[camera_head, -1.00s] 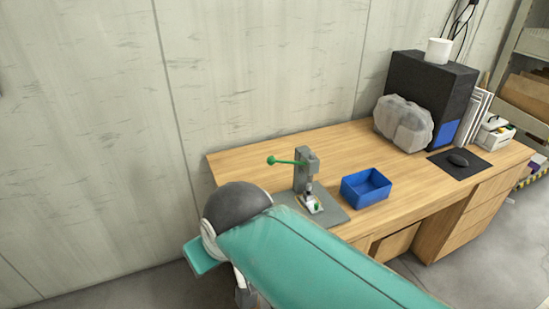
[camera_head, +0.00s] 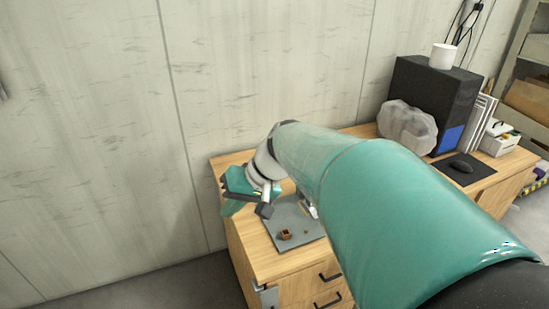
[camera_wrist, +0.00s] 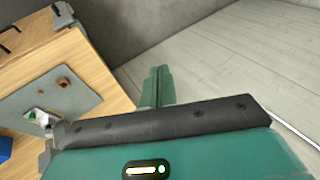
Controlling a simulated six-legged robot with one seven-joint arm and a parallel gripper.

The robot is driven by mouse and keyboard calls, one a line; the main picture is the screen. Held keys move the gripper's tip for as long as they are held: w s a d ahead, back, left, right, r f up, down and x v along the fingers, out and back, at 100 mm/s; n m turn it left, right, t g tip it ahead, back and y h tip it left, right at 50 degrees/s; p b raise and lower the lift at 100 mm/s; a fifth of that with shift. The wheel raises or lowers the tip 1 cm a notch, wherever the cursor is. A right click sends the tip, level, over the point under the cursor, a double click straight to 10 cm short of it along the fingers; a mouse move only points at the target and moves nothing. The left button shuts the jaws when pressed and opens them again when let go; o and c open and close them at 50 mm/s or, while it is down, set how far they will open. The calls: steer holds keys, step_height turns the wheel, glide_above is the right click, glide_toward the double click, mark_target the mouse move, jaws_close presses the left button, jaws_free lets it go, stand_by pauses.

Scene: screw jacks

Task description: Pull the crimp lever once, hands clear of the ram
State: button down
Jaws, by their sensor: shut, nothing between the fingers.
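The crimp lever with its green knob is not visible in either view; my arm covers that spot in the head view. The press's grey base plate (camera_head: 290,222) shows below my forearm, and it also shows in the wrist view (camera_wrist: 75,100). A grey part of the press (camera_wrist: 45,158) is partly cut off by my gripper body. A white piece with a green spot (camera_wrist: 37,117) sits beside it. My gripper (camera_head: 232,207) is shut and empty, left of the plate. Its teal fingers (camera_wrist: 158,75) show together in the wrist view, with floor and wall behind.
A small brown box (camera_head: 285,235) and a tiny brown piece (camera_head: 306,231) lie on the plate. The blue bin (camera_wrist: 4,147) shows at the wrist view's left edge. A grey clamp-like part (camera_head: 267,297) is at the bench's front corner. A black tower (camera_head: 430,100) stands farther right.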

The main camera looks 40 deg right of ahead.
steer(key=w+d+f+m+t+h, duration=0.1)
steer(key=d+m+t, duration=0.2)
steer(key=d, duration=1.3)
steer(key=w+d+f+m+t, duration=0.1)
steer(key=d+t, duration=0.4)
steer(key=d, duration=1.2)
steer(key=shift+w+d+f+m+t+h, duration=0.2)
steer(key=shift+w+f+m+t+h, duration=0.25)
steer(key=shift+m, duration=0.45)
steer(key=s+a+f+x, duration=0.1)
steer(key=a+x, duration=0.1)
steer(key=x, duration=1)
steer(key=shift+w+a+f, duration=0.3)
steer(key=shift+a+f, duration=0.05)
steer(key=shift+a, duration=0.05)
